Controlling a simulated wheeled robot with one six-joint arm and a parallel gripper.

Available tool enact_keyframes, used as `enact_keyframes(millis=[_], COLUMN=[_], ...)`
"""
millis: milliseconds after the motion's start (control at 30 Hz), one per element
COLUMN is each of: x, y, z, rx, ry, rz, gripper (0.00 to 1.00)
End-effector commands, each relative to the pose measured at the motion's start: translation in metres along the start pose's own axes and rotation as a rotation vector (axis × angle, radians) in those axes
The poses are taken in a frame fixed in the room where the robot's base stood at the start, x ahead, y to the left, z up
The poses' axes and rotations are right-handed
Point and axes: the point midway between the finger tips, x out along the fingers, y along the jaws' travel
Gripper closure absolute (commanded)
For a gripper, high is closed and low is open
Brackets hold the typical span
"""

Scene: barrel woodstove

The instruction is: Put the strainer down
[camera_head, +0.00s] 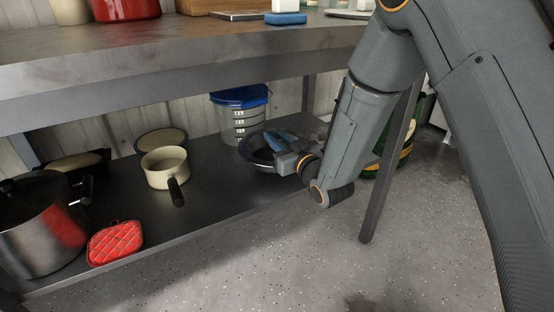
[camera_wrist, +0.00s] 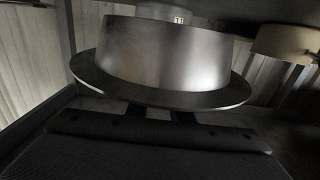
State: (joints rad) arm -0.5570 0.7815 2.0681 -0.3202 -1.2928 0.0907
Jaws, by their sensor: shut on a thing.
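The strainer (camera_head: 256,158) is a round metal bowl with a wide dark rim. It is over the right end of the lower shelf (camera_head: 215,200), in front of the clear bucket with the blue lid (camera_head: 240,113). My gripper (camera_head: 284,146) reaches in from the right and is shut on its rim. In the wrist view the strainer (camera_wrist: 165,55) fills the upper middle, with the fingers of my gripper (camera_wrist: 160,112) at its rim, partly hidden. I cannot tell whether the strainer's base touches the shelf.
A cream saucepan (camera_head: 164,168) with a dark handle stands left of the strainer. A red quilted pad (camera_head: 115,243) and a large metal pot (camera_head: 40,225) are further left. The tabletop (camera_head: 180,45) overhangs the shelf, and a table leg (camera_head: 390,160) stands at right. The shelf's front middle is clear.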

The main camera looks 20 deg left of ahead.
Motion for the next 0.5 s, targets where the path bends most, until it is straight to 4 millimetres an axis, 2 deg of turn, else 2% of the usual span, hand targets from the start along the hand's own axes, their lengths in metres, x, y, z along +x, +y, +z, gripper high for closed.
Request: enact_keyframes(millis=[33,167,400,500], x=[0.001,0.001,0.001,0.001], y=[0.000,0.000,0.000,0.000], z=[0.010,0.019,0.050,0.051], rx=[0.000,0.000,0.001,0.000], ry=[0.000,0.001,0.000,0.002], rz=[0.000,0.000,0.000,0.000], gripper=[1.00,1.00,1.00,1.00])
